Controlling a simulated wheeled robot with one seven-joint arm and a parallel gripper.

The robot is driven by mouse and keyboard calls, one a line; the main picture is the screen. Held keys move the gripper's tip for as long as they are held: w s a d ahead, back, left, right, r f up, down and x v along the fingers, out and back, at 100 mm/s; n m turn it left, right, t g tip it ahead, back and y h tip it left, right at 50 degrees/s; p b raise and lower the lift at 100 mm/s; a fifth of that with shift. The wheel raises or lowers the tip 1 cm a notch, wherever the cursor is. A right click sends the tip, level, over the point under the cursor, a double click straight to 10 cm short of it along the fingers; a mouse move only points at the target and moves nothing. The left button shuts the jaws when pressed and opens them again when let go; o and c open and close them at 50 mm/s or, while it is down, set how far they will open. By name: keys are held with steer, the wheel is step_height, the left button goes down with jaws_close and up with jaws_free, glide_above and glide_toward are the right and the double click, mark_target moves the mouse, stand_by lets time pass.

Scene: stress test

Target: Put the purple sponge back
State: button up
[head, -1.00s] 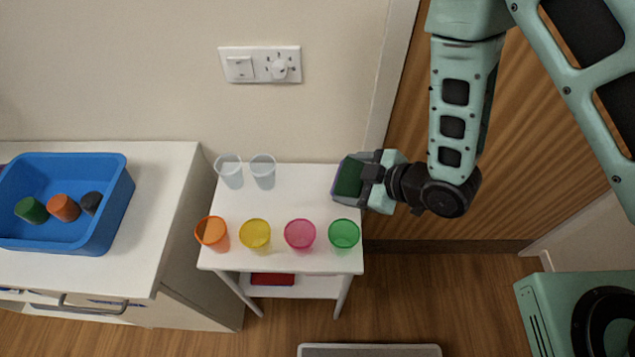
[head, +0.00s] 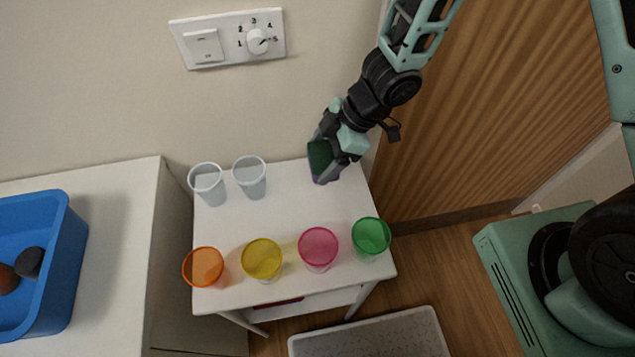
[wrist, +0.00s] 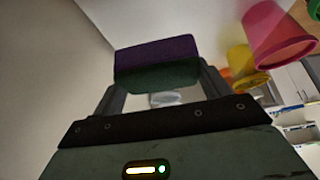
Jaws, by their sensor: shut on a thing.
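The purple sponge (head: 319,160), with a dark green scouring side, is at the back right part of the small white table (head: 228,230). My gripper (head: 324,162) is shut on it, reaching in from the upper right. In the wrist view the sponge (wrist: 157,52) sits crosswise between the two fingers, purple side at the top of the picture and green below. I cannot tell whether the sponge touches the table top.
Two clear cups (head: 250,178) stand at the back left of the table. Orange (head: 204,267), yellow (head: 262,260), pink (head: 318,249) and green (head: 372,238) cups line its front. A blue bin (head: 55,270) stands on the left counter. The wall is close behind.

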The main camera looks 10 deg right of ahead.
step_height(320, 180, down, 8)
steer(key=shift+r+b, duration=0.1)
steer(key=shift+b, duration=0.7)
steer(key=o, duration=0.9)
steer(key=w+d+r+m+t+h+p, duration=0.1)
steer(key=d+r+m+t+p, duration=0.15)
steer(key=r, duration=0.65)
steer(key=w+d+r+m+t+h+p, duration=0.1)
steer(key=d+r+h, duration=0.15)
steer(key=r, duration=0.55)
steer(key=s+r+m+g, duration=0.1)
steer(key=s+r+m, duration=0.1)
steer(key=s, duration=0.4)
steer(key=s+r+m+g+h, duration=0.1)
steer(key=s+r+m, duration=0.1)
steer(key=s+r, duration=0.3)
steer(key=s+r+m+g+h, duration=0.1)
steer(key=s+r+m, duration=0.1)
steer(key=s, duration=0.6)
steer(key=shift+r+m+g, duration=0.25)
steer(key=shift+r+m, duration=0.1)
steer(key=shift+r, duration=0.55)
